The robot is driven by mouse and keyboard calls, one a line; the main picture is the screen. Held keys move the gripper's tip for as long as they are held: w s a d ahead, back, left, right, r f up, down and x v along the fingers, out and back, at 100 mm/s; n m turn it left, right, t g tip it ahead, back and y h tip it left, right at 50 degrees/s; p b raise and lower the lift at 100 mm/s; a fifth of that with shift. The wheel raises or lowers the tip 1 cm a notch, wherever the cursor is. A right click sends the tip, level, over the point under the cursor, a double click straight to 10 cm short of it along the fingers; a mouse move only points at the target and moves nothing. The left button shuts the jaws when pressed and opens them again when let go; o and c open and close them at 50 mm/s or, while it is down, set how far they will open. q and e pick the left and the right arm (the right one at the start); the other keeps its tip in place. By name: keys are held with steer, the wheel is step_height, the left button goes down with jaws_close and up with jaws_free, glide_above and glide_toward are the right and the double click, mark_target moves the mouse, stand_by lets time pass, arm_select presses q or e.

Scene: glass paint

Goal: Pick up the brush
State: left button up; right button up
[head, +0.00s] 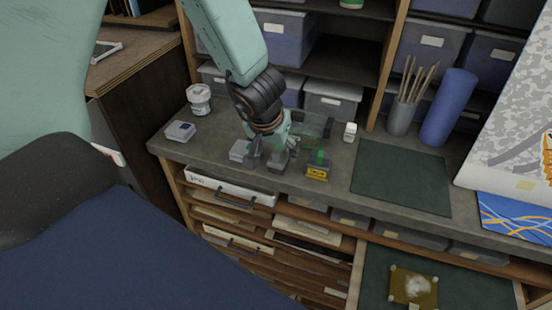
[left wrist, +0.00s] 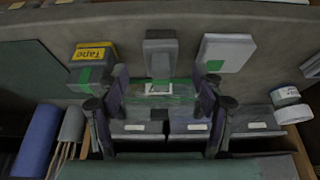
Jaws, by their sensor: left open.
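Several thin brushes or sticks (head: 413,78) stand upright in a grey cup (head: 398,118) at the back right of the counter. In the left wrist view the grey cup (left wrist: 72,124) lies left of the fingers, with the handles (left wrist: 62,155) pointing down the picture. Which one is the task's brush, I cannot tell. My left gripper (head: 266,160) is open over the counter among small boxes, well left of the cup. Its two spread fingers (left wrist: 161,88) show in the left wrist view with nothing clearly held between them. My right gripper is in neither view.
A yellow tape box (head: 317,172) and small grey boxes (head: 240,151) sit near the left gripper. A clear green-tinted piece (left wrist: 170,92) lies beyond the fingers. A blue roll (head: 449,108) stands beside the cup. The dark green mat (head: 400,178) is bare. A drawer is open below.

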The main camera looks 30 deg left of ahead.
mark_target(279, 150)
arm_select(q)
steer(key=w+f, duration=0.1)
steer(key=f, duration=0.1)
steer(key=w+f+b, duration=0.1)
steer(key=w+f, duration=0.1)
steer(key=shift+f+b, duration=0.1)
steer(key=shift+b, duration=0.2)
steer(key=shift+w+a+f, duration=0.1)
steer(key=shift+a+f, duration=0.05)
steer(key=shift+f, duration=0.15)
steer(key=shift+a+f, duration=0.1)
steer(key=shift+a, duration=0.35)
steer(key=shift+w+d, duration=0.1)
steer(key=shift+d, duration=0.3)
steer(key=c, duration=0.5)
steer(key=shift+s+a, duration=0.25)
steer(key=shift+a, duration=0.05)
steer(key=c, duration=0.6)
steer(key=shift+c, duration=0.9)
steer(key=shift+w+d, duration=0.2)
steer(key=shift+d, duration=0.05)
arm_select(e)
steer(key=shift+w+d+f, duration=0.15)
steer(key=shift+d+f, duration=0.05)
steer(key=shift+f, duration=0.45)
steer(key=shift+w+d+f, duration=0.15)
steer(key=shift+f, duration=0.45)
